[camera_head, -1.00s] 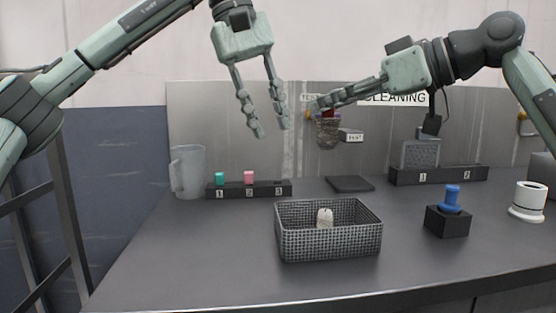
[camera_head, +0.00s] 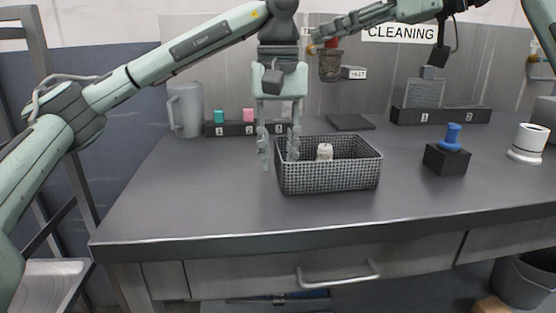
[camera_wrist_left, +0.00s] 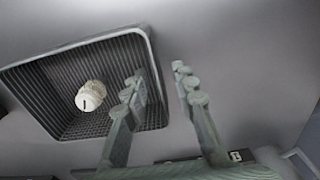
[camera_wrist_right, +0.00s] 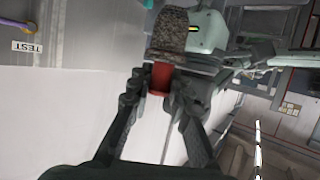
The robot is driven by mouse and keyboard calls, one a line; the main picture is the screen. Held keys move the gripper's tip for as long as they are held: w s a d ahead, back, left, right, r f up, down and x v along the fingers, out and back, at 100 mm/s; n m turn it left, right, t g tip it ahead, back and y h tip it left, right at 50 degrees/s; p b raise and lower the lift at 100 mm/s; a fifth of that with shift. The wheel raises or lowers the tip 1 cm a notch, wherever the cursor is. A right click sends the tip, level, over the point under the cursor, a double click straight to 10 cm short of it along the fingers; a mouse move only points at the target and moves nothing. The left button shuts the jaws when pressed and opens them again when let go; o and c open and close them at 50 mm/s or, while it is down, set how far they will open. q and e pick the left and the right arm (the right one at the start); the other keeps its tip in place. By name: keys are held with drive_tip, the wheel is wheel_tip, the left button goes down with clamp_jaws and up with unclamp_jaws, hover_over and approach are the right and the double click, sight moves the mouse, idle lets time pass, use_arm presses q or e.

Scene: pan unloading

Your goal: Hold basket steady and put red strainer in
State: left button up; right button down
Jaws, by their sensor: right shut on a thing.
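The grey mesh basket (camera_head: 330,179) stands on the table with a small white object (camera_head: 324,152) inside. My left gripper (camera_head: 279,150) is open and points down at the basket's left wall. In the left wrist view, one finger is over the inside of the basket (camera_wrist_left: 75,50) and the other is outside, with the rim between. My right gripper (camera_wrist_right: 161,80) is shut on the red handle of the strainer (camera_wrist_right: 174,32), raised near the back wall. The strainer's mesh cup (camera_head: 330,66) hangs below the gripper in the head view.
A numbered black rack (camera_head: 240,129) and a clear jug (camera_head: 186,110) stand at the back left. A blue-handled item on a black block (camera_head: 446,160) and a white cylinder (camera_head: 528,143) are at the right. The table front is clear.

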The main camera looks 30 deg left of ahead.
sight(337, 74)
use_arm(q)
drive_tip(key=shift+f, duration=0.75)
drive_tip(key=shift+c, duration=0.2)
clamp_jaws()
use_arm(e)
drive_tip(key=f, duration=0.2)
drive_tip(key=s+d+f, duration=0.1)
drive_tip(key=f, duration=0.1)
drive_tip(key=s+f, duration=0.1)
drive_tip(key=f, duration=0.1)
drive_tip(key=shift+d, duration=0.25)
drive_tip(key=shift+f, duration=2.25)
